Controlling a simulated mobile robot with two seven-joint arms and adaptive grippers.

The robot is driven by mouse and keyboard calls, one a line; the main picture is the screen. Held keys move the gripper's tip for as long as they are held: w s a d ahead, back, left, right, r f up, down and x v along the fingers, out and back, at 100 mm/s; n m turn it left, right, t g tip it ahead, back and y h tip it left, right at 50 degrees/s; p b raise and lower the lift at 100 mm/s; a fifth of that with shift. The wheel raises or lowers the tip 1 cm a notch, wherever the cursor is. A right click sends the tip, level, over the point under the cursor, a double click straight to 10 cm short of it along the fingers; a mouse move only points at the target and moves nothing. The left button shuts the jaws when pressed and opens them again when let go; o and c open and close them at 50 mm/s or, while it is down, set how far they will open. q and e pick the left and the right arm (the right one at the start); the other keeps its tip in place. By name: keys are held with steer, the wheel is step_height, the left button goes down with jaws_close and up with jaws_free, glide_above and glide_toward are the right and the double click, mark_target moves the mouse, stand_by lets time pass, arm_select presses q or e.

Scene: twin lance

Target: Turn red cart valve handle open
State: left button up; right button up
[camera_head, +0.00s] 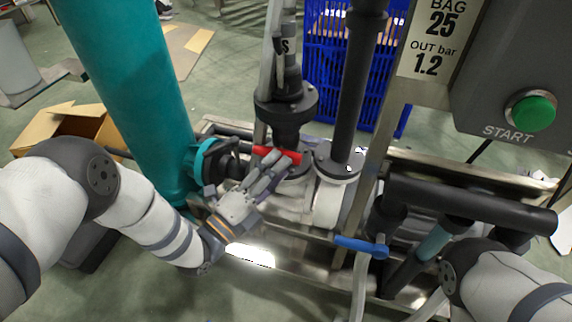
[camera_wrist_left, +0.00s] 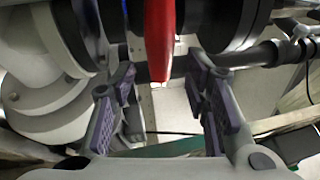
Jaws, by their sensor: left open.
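The red valve handle (camera_head: 277,155) sits on the dark pipe fitting of the cart, below the black flange. My left gripper (camera_head: 274,174) reaches in from the left, with its fingertips close to the handle. In the left wrist view the handle (camera_wrist_left: 159,40) appears as an upright red bar between the two spread fingers (camera_wrist_left: 165,95), with a visible gap on each side. The gripper is open, and I cannot tell how far the handle reaches between the pads. My right arm shows at the lower right, but its gripper is out of view.
A blue valve handle (camera_head: 361,247) is to the right on a lower pipe. A teal column (camera_head: 130,90) stands at the left. Black vertical pipe (camera_head: 357,85) rises right of the red handle. A control box with a green START button (camera_head: 534,110) is at the upper right.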

arm_select(q)
steer(key=shift+b+x, duration=0.3)
steer(key=shift+x, duration=1.2)
jaws_close()
steer(key=shift+n+t, duration=0.3)
steer(key=shift+n, duration=0.1)
steer(key=n+t+y, duration=0.2)
steer(key=n, duration=0.4)
steer(key=r+n+t+y, duration=0.1)
steer(key=n+t+y, duration=0.1)
steer(key=n, duration=0.4)
steer(key=a+r+n+t+y+p, duration=0.1)
steer(key=n+t+y, duration=0.1)
steer(key=n, duration=0.4)
steer(key=shift+w+a+r, duration=0.1)
steer(key=shift+w+r, duration=0.05)
steer(key=shift+r, duration=0.05)
steer(key=shift+w+a+r+n+t+y+p, duration=0.15)
steer(key=shift+n+y, duration=0.6)
steer(key=shift+n, duration=0.4)
steer(key=shift+s+a+f+n+t+y+p, duration=0.15)
steer(key=shift+n+y, duration=0.55)
steer(key=shift+n, duration=0.4)
steer(key=shift+w+a+r+n+t+y+p, duration=0.15)
steer(key=shift+n+y, duration=0.6)
steer(key=shift+n, duration=0.4)
